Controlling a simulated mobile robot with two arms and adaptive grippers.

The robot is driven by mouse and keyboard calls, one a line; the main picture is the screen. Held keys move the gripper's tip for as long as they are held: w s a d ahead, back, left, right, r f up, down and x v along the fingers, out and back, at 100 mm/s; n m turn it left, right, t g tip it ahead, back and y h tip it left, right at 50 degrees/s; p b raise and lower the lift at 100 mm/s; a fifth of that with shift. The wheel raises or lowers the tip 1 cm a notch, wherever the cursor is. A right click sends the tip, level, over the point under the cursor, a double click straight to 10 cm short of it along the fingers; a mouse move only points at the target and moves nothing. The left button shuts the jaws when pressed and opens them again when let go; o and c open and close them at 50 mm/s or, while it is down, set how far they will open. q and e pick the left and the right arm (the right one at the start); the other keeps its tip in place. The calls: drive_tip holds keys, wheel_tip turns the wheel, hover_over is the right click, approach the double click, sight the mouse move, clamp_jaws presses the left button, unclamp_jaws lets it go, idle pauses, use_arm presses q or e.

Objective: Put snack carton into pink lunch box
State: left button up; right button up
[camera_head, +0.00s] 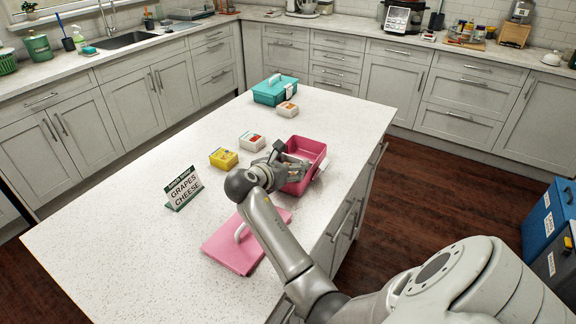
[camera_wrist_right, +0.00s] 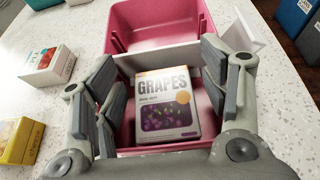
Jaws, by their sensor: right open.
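The open pink lunch box (camera_head: 308,148) stands near the right edge of the island; its rim also shows in the right wrist view (camera_wrist_right: 152,8). A white-and-purple carton marked GRAPES (camera_wrist_right: 165,105) lies in its near compartment, beside the pale divider (camera_wrist_right: 158,58). My right gripper (camera_head: 292,163) is over the box, its open fingers on either side of the grapes carton; contact cannot be told. A yellow carton (camera_head: 223,158) and a white-and-red carton (camera_head: 252,141) stand left of the box. My left gripper is not in view.
The pink lid (camera_head: 232,252) with a white handle lies in front. A sign reading GRAPES CHEESE (camera_head: 183,188) stands at left. A teal lunch box (camera_head: 275,90) and another carton (camera_head: 287,109) are at the back.

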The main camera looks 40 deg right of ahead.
drive_tip(key=v, duration=1.2)
drive_tip(key=shift+r, duration=0.35)
